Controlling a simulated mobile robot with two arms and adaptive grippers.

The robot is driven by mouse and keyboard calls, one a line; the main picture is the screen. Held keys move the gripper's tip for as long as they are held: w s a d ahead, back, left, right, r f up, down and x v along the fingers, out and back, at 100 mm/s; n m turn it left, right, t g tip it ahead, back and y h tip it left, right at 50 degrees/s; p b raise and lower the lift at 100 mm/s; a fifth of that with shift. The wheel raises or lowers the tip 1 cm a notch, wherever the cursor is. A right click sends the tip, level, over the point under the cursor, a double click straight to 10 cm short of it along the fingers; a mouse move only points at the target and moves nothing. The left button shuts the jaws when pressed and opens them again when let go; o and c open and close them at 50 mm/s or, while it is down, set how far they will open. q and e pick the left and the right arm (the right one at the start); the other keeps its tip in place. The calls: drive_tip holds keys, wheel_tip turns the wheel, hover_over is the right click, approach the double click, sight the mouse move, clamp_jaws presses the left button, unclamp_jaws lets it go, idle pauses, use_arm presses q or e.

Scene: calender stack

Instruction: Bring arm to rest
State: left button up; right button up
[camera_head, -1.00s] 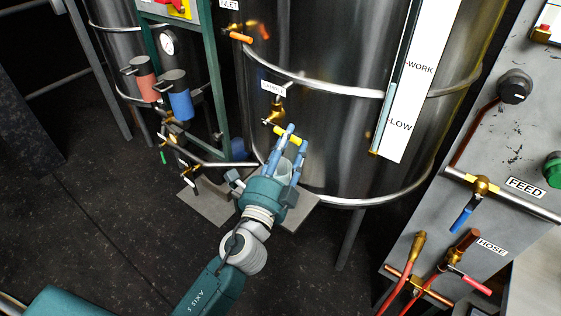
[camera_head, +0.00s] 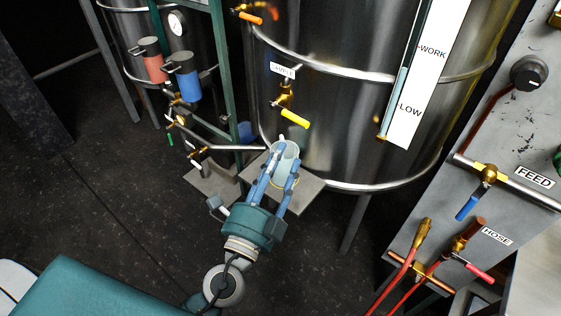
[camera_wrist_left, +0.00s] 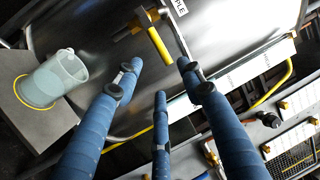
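My left gripper (camera_head: 281,172) is in the lower middle of the head view. Its blue fingers are apart and hold nothing. In the wrist view its fingers (camera_wrist_left: 160,70) are spread, with nothing between the tips. The arm comes up from the bottom of the head view, below the steel tank. A yellow-handled valve (camera_head: 294,118) on the tank is beyond the fingertips, with a gap. It also shows in the wrist view (camera_wrist_left: 158,46). A clear beaker (camera_head: 286,147) stands upright just beyond the fingers in the head view. In the wrist view the beaker (camera_wrist_left: 52,80) is left of the fingers. My right gripper is not in view.
A grey plate (camera_head: 305,192) under the beaker is close to my gripper. The steel tank (camera_head: 335,130) stands beyond it. A panel with a blue-handled FEED valve (camera_head: 467,207) and red hoses (camera_head: 402,270) is at right. The dark floor (camera_head: 110,205) at left is open.

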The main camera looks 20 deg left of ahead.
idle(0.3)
use_arm(q)
wheel_tip(320, 180, down, 21)
drive_tip(key=a+n+g, duration=0.1)
drive_tip(key=n+g, duration=0.2)
drive_tip(key=g, duration=0.2)
drive_tip(key=s+a+f+n+g, duration=0.1)
drive_tip(key=s+f+g, duration=0.15)
drive_tip(key=f, duration=0.55)
drive_tip(key=s+a+f+n+g+y, duration=0.1)
drive_tip(key=s+f+n, duration=0.1)
drive_tip(key=s+f, duration=0.35)
drive_tip(key=s+a+f+n+g, duration=0.1)
drive_tip(key=f+g, duration=0.1)
drive_tip(key=f, duration=0.8)
drive_tip(key=s+a+f+n+g, duration=0.1)
drive_tip(key=s+f+n+g, duration=0.2)
drive_tip(key=s+f, duration=0.4)
drive_tip(key=s+a+f+n+g, duration=0.2)
drive_tip(key=s+f, duration=0.5)
drive_tip(key=s, duration=0.7)
drive_tip(key=s+a+f+n+g, duration=0.1)
drive_tip(key=s+f+n+g, duration=0.2)
drive_tip(key=s+f, duration=0.3)
drive_tip(key=s, duration=0.5)
drive_tip(key=shift+a+f+n+g, duration=0.3)
drive_tip(key=shift+a+f+g, duration=0.05)
drive_tip(key=shift+f, duration=0.05)
